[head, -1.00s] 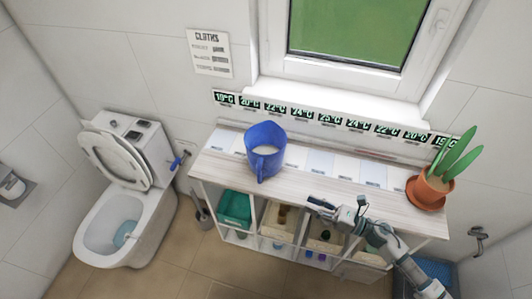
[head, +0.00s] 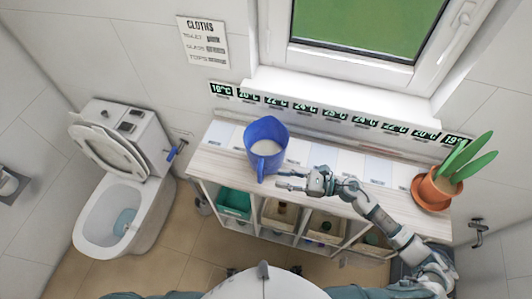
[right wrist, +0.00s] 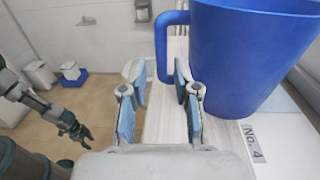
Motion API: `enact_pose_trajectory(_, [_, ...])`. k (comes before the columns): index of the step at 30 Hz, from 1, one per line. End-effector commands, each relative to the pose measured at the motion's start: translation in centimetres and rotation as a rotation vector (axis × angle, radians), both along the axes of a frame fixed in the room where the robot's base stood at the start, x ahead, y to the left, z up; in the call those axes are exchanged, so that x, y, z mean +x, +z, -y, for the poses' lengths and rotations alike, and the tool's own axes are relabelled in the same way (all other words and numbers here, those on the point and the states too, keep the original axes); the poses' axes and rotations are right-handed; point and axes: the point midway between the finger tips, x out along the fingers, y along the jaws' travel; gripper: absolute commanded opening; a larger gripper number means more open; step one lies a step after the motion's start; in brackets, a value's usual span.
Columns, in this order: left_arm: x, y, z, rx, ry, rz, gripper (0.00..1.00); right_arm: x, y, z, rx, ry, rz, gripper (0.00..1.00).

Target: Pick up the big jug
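The big blue jug (head: 266,135) stands upright on the shelf top, left of its middle, with its handle toward me. My right gripper (head: 280,180) is open beside the handle. In the right wrist view the jug (right wrist: 250,60) fills the upper right, and its handle (right wrist: 162,50) hangs just ahead of the gap between the open fingers of my right gripper (right wrist: 160,98). The fingers are not closed on it. My left gripper (right wrist: 80,132) shows small at the left of the right wrist view, empty, its fingers seemingly apart.
The white shelf (head: 225,163) has compartments with a green bin (head: 234,203) and other boxes below. A potted plant (head: 434,190) stands at its right end. A row of temperature labels (head: 330,115) runs along the back. A toilet (head: 112,215) stands at the left.

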Motion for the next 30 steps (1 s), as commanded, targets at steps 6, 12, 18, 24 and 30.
enact_pose_trajectory(6, [-1.9,-0.3,-0.4,0.005,-0.004,-0.007,0.4,0.6,0.1,-2.4,0.003,-0.001,0.0,0.3])
enact_pose_trajectory(12, [-3.9,-0.3,-0.8,0.007,-0.006,-0.017,0.4,1.2,0.0,-4.4,0.004,0.0,0.0,0.3])
enact_pose_trajectory(18, [-5.2,0.0,-1.1,0.008,-0.009,-0.019,0.4,1.9,-0.3,-7.1,0.003,-0.001,-0.001,0.3])
enact_pose_trajectory(24, [-5.3,0.0,-1.2,0.008,-0.01,-0.019,0.4,2.0,-0.5,-7.7,0.001,-0.001,-0.001,0.3])
enact_pose_trajectory(30, [-5.3,-0.1,-1.2,0.008,-0.01,-0.02,0.4,2.0,-0.5,-7.6,0.002,-0.001,-0.001,0.03])
